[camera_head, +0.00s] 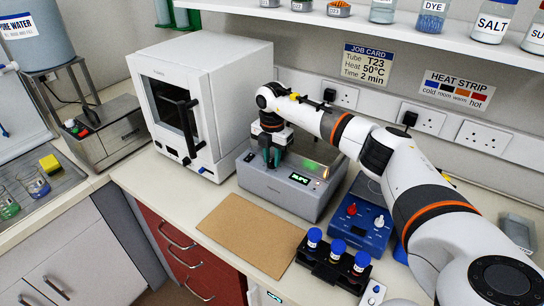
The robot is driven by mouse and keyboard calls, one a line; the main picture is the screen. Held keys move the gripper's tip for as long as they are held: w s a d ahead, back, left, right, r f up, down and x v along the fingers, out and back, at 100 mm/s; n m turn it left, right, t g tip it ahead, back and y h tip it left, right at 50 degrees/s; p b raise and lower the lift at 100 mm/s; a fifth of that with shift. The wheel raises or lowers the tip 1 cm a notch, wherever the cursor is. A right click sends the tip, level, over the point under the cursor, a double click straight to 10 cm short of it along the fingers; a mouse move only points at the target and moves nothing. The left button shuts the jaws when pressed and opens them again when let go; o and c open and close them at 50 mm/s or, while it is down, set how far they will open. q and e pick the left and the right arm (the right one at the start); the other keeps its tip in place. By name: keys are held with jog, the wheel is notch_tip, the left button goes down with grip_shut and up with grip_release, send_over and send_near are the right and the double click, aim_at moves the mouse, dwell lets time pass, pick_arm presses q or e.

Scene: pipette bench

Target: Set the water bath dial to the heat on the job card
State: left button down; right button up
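The job card (367,64) on the back wall reads Tube T23, Heat 50°C, Time 2 min. A grey metal box (272,188), which looks like the water bath, stands on the bench right of the white oven-like cabinet. Its front has a small green-lit display (300,179), too small to read, and an orange-lit spot (326,172) near the right corner. My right gripper (271,157) points down at the top of this box, behind the display. Its dark green fingers look slightly apart; what is between them is unclear. My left gripper is not in view.
A black rack (322,267) holds blue-capped tubes in front. A brown mat (247,232) lies bare. The white cabinet (205,92) stands left. A heat strip (457,90) hangs behind my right arm.

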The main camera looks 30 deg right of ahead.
aim_at(272, 160)
jog(key=o, duration=0.4)
jog(key=shift+r, duration=0.35)
notch_tip(272, 160, up, 11)
jog(key=b, duration=0.4)
jog(key=shift+r, duration=0.2)
